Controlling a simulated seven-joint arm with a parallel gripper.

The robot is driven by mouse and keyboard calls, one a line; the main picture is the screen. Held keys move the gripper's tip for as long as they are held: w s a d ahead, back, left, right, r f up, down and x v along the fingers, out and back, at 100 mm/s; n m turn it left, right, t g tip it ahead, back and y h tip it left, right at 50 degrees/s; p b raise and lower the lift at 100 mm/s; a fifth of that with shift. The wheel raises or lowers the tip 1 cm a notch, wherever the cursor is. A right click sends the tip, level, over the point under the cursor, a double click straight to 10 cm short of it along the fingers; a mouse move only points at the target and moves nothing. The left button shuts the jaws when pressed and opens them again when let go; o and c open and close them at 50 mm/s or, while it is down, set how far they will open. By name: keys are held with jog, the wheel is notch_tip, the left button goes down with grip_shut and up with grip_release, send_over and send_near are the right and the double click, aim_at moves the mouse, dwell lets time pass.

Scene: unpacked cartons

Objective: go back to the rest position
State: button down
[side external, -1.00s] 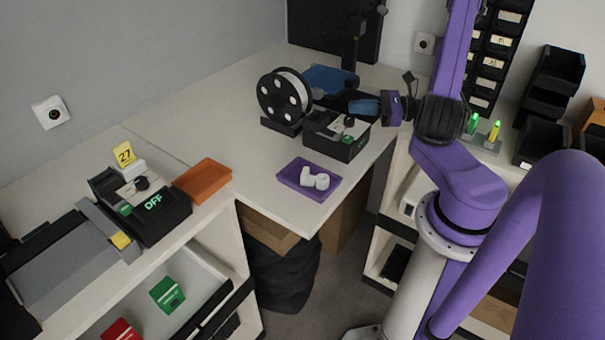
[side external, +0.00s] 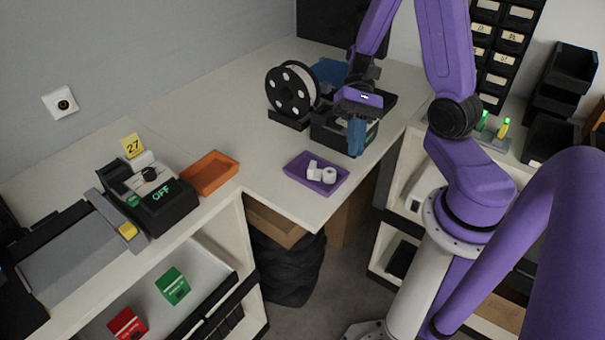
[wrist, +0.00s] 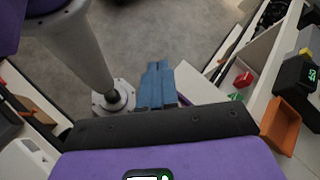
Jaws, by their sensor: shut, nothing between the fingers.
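My gripper (side external: 356,137) shows in the side external view with its blue fingers pointing down. It hangs in front of the black machine (side external: 330,130) by the spool, near the right edge of the table. The fingers are together with nothing between them. In the wrist view the blue fingers (wrist: 157,86) lie side by side, with the grey floor behind them. My purple arm bends above the gripper.
A purple tray (side external: 330,186) with white parts stands near the table corner, left of my gripper. A black spool (side external: 291,90) stands behind. Green and yellow lights (side external: 503,129) stand at right.

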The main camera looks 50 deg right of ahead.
jog(key=s+a+r+n+t+h, duration=0.2)
jog(key=s+a+n+h, duration=0.1)
jog(key=n, duration=0.6)
jog(key=s+a+r+n+t+h, duration=0.2)
jog(key=s+n+h, duration=0.3)
jog(key=n, duration=0.5)
jog(key=shift+s+a+n+t+h, duration=0.3)
jog(key=shift+s+a+t+h, duration=0.1)
jog(key=shift+a+t+h, duration=0.3)
jog(key=shift+r, duration=0.1)
dwell(0.6)
